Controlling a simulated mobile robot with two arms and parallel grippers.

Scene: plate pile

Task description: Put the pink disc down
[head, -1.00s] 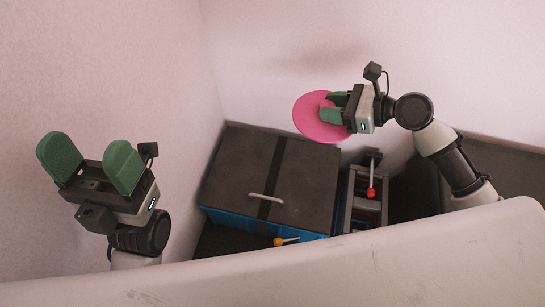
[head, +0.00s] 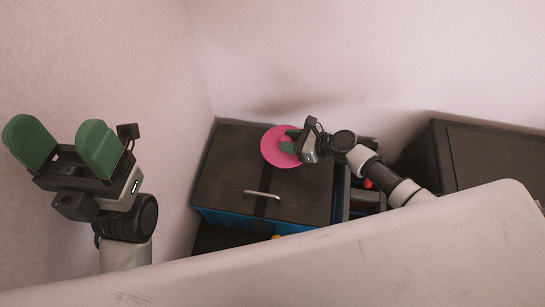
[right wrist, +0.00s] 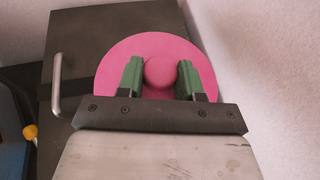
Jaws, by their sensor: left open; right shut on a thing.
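The pink disc (head: 273,148) is a flat round plate with a raised round knob in its middle, seen in the right wrist view (right wrist: 128,53). My right gripper (head: 291,142) is shut on the disc's knob, with a green finger on each side of it in the right wrist view (right wrist: 160,75). The disc is over the back right part of a dark-topped blue box (head: 224,168). I cannot tell whether it touches the top. My left gripper (head: 60,146) is open and empty, at the far left, away from the box.
A metal handle (head: 262,194) stands on the box top, which is otherwise clear at the left. A red knob (head: 368,184) shows right of the box, partly hidden by my arm. A dark cabinet (head: 490,160) stands at the right. Pale walls close in behind and left.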

